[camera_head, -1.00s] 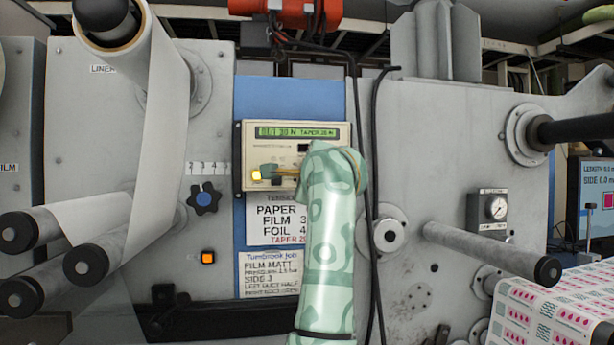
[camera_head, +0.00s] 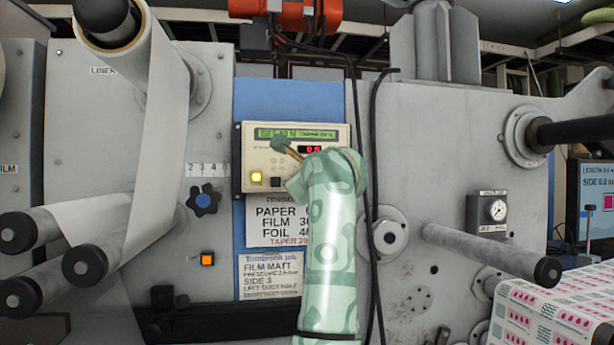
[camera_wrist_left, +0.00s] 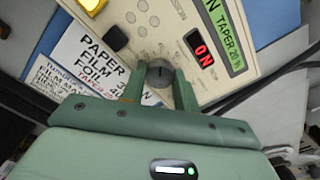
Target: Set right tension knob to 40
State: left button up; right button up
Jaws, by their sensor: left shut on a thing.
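My left gripper (camera_wrist_left: 159,84) is shut on a small dark round knob (camera_wrist_left: 160,72) on the cream control panel (camera_wrist_left: 150,16). The wrist view shows a finger on each side of the knob. In the head view my left arm, in a green patterned sleeve, rises from the bottom and hides the knob and most of the gripper in front of the panel (camera_head: 246,150). The green display (camera_head: 295,134) is lit, with text too small to read surely. The red readout (camera_wrist_left: 200,48) seems to say ON. My right gripper is not in view.
A lit yellow button (camera_head: 256,177) and a black button (camera_wrist_left: 115,38) are beside the knob. Tension notes (camera_head: 284,219) hang below the panel. A blue-centred star knob (camera_head: 203,199) is to the left. Black cables (camera_head: 375,150) run down just right of the panel.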

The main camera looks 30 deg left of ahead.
pick_arm(q)
jog(key=shift+w+f, duration=0.1)
jog(key=shift+f, duration=0.25)
jog(key=o, duration=1)
jog(key=shift+d+r, duration=0.1)
jog(key=shift+r, duration=0.1)
jog(key=b+v, duration=0.5)
jog(key=v, duration=1.1)
jog(key=shift+s+d, duration=0.1)
jog(key=shift+s, duration=0.1)
